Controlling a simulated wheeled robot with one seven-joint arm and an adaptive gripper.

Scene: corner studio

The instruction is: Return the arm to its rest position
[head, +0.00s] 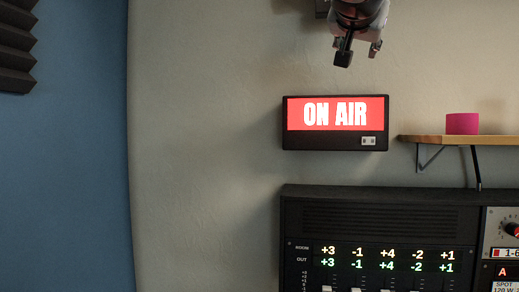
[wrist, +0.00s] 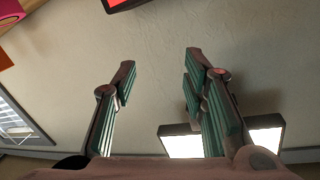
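My gripper (head: 359,52) is at the top of the head view, in front of the beige wall and above the lit red ON AIR sign (head: 335,122). In the wrist view my gripper (wrist: 160,62) shows two green-padded fingers spread apart. Nothing is between them, only bare wall behind. The gripper is open and empty, apart from the sign. The rest of my arm is mostly cut off by the top edge of the head view.
A wooden shelf (head: 430,139) with a pink object (head: 462,124) juts out at the right. A black mixer-like panel (head: 380,215) with lit numbers stands below the sign. Dark foam (head: 15,50) hangs on the blue wall. In the wrist view, bright lamp panels (wrist: 182,142) show below.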

